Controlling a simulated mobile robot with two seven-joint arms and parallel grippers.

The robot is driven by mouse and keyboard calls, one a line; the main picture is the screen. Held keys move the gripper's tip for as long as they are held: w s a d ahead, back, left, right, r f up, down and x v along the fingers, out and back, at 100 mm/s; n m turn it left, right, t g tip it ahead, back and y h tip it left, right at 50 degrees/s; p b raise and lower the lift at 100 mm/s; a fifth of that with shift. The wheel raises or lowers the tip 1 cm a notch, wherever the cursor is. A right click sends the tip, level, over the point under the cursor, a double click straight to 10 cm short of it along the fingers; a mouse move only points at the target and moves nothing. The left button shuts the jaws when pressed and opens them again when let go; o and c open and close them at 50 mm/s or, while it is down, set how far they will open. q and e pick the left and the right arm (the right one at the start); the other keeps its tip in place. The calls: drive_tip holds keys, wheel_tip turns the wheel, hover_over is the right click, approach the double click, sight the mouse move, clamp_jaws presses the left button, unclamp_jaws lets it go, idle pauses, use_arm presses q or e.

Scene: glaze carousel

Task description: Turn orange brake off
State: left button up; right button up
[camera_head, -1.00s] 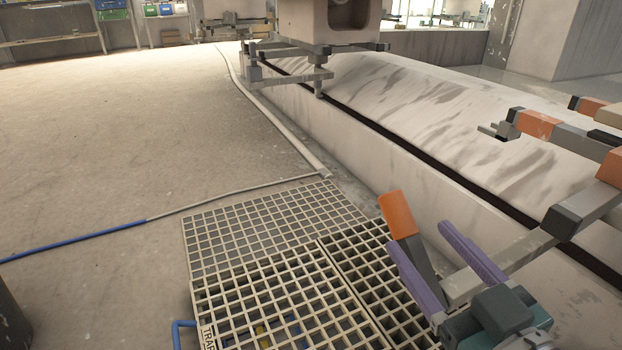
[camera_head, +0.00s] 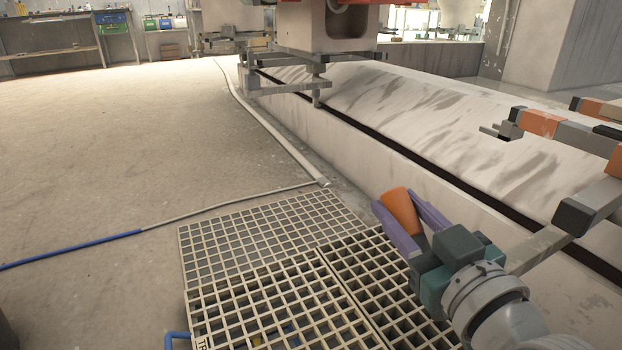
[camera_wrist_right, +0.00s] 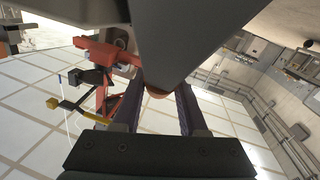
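The orange brake handle (camera_head: 399,212) stands up beside the pale plinth, above the floor grating. In the head view my right gripper (camera_head: 396,198) has its purple fingers apart, one on each side of the handle. The gripper's body hides the grey lever below the orange part. In the right wrist view the fingers (camera_wrist_right: 160,98) are also spread, and a small part of the orange handle (camera_wrist_right: 155,93) shows between them. A large grey shape covers the top of that view. I cannot tell whether either finger touches the handle. My left gripper is not in view.
The floor grating (camera_head: 262,222) lies below and left of the handle. The long pale plinth (camera_head: 420,135) runs behind it. Orange and grey bars (camera_head: 536,122) stick in from the right. A hose (camera_head: 90,250) crosses the otherwise open floor at left.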

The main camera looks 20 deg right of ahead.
clamp_jaws()
idle(0.9)
